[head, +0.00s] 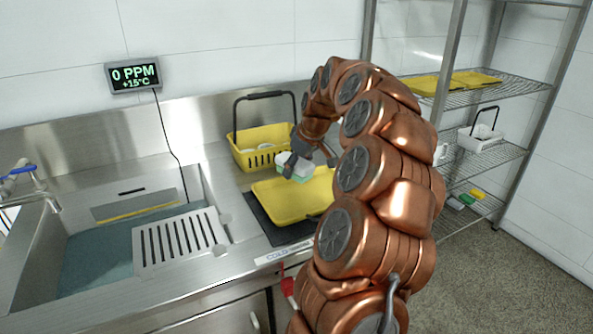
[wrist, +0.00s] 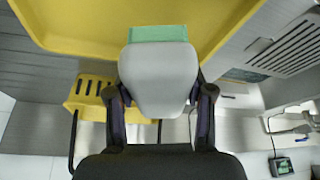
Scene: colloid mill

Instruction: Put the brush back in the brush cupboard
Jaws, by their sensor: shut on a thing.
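The brush (head: 294,167) has a pale grey-white body and a green underside. My gripper (head: 308,154) is shut on it, just above the back part of a yellow tray (head: 275,207). In the wrist view the brush (wrist: 160,75) sits between the two dark fingers of my gripper (wrist: 160,98), its green part (wrist: 160,33) pointing towards the tray (wrist: 75,25). I cannot tell whether the green part touches the tray. No brush cupboard can be made out for certain; a cabinet door with a handle (head: 255,321) shows below the counter.
A yellow basket (head: 240,155) with a black handle stands behind the tray. A sink with a slotted plate (head: 180,241) is at left.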

